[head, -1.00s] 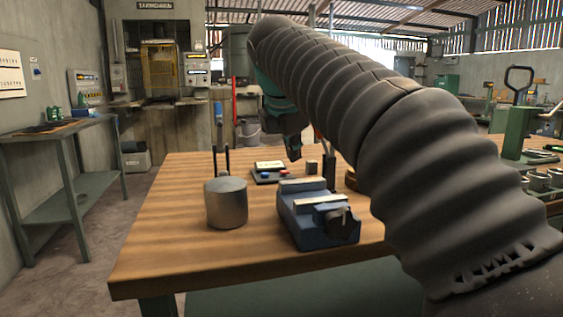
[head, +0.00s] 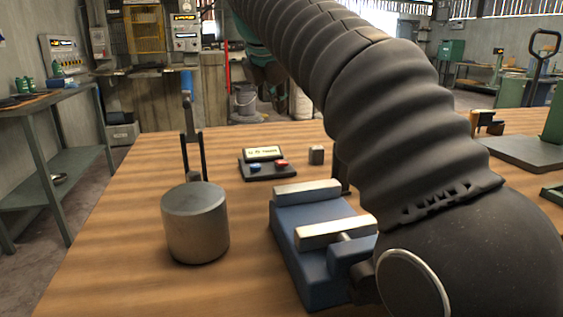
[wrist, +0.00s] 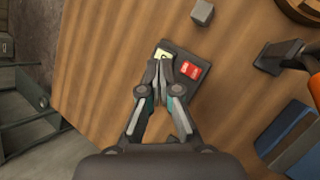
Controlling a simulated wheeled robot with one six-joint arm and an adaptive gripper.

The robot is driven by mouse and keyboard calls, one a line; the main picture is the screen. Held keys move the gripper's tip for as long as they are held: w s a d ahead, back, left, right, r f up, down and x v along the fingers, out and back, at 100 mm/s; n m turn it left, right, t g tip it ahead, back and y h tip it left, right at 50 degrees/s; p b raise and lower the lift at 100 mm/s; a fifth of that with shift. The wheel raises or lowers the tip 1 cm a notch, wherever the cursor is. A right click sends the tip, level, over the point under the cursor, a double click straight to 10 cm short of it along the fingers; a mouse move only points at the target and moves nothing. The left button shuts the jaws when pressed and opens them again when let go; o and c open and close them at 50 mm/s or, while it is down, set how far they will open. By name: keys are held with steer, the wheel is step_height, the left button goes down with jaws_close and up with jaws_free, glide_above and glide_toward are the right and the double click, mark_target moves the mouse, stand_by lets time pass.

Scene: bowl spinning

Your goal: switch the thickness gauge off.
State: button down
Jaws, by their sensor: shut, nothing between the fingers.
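The thickness gauge is a small dark box on the wooden bench, with its base (head: 267,175) in the middle of the head view. It has a pale display (head: 263,153) with dark text, a red button (head: 281,163) and a blue button (head: 255,167). My gripper (wrist: 166,66) is shut and empty, over the gauge; contact cannot be told. Its fingers hide the blue button.
A blue vise (head: 300,250) with pale jaws stands right of the gauge, towards me. A grey metal cylinder (head: 195,225) with dark upright prongs behind it stands at the left.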

mark_target(282, 163)
steer(key=shift+s+d+f+b, duration=0.1)
steer(key=shift+s+f+b, duration=0.35)
steer(key=shift+f, duration=0.95)
steer(key=shift+s+d+f+b, duration=0.1)
steer(key=shift+f+b, duration=0.5)
steer(key=shift+f, duration=0.85)
steer(key=shift+s+d+f+b, duration=0.1)
steer(key=shift+s+f+b, duration=0.35)
steer(key=shift+f, duration=0.95)
steer(key=shift+w+f, duration=0.1)
steer(key=shift+f, duration=0.3)
steer(key=shift+f+b, duration=0.35)
steer(key=shift+r+p, duration=0.8)
steer(key=shift+p, duration=0.3)
steer(key=shift+w+a+r+p, duration=0.15)
steer(key=shift+r+p, duration=0.25)
steer(key=shift+r, duration=0.2)
steer(key=shift+w+d+r+p, duration=0.15)
steer(key=shift+r+p, duration=0.25)
steer(key=shift+r, duration=0.2)
steer(key=shift+w+a+r, duration=0.1)
steer(key=shift+w+r, duration=0.05)
steer(key=shift+r, duration=0.5)
steer(key=shift+w+a+r, duration=0.1)
steer(key=shift+r, duration=0.5)
